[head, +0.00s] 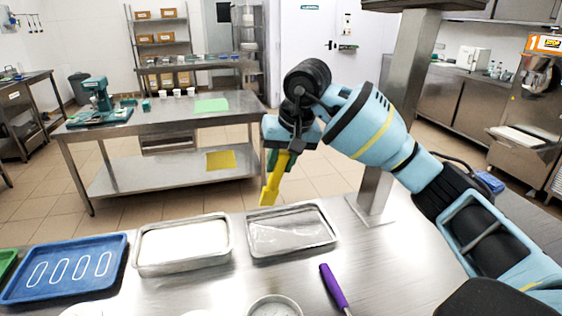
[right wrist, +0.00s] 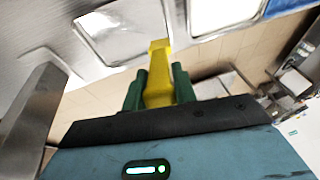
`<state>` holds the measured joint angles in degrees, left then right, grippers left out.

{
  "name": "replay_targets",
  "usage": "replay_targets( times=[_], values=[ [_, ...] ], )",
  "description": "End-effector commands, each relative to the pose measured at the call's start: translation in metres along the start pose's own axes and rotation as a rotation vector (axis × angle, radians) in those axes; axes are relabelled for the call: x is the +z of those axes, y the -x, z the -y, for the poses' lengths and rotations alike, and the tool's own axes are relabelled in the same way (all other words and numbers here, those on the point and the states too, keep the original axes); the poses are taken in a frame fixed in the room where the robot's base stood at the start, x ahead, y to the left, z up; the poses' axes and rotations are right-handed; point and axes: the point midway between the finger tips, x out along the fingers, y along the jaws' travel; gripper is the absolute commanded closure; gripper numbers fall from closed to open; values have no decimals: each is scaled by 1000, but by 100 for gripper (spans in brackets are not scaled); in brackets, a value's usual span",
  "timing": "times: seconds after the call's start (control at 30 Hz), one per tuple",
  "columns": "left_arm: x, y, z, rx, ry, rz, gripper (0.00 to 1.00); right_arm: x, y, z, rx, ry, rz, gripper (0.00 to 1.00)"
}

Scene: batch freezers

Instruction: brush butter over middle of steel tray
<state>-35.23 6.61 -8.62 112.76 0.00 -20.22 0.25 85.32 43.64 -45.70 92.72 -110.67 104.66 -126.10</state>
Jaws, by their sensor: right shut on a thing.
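My right gripper (head: 279,160) is shut on a yellow brush (head: 271,186), which points down in the air just above and behind the steel tray. The steel tray (head: 295,250) lies on the near steel table and looks empty, with a shiny grey bottom; I cannot tell whether there is butter on it. In the right wrist view the brush (right wrist: 158,72) sits between green fingertips, and the steel tray (right wrist: 78,30) shows at the upper left, apart from the brush. My left gripper is out of view.
Left of the steel tray stands a metal tray with white contents (head: 183,268), then a blue tray (head: 118,262) with white oval outlines. A purple-handled tool (head: 335,285) and a partly cut-off bowl (head: 274,300) are in front. A steel post (head: 388,130) rises at the right.

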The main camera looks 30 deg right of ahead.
Motion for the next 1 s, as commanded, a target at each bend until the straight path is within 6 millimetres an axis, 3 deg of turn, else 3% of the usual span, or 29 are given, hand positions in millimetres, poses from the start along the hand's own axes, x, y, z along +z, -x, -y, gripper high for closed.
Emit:
replay_targets(
  times=[0.57, 1.0],
  values=[
    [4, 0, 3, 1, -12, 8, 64, 1, -4, -1, -1, 0, -4, 95],
    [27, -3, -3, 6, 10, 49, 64, 13, -43, -9, 1, 0, 1, 95]
  ],
)
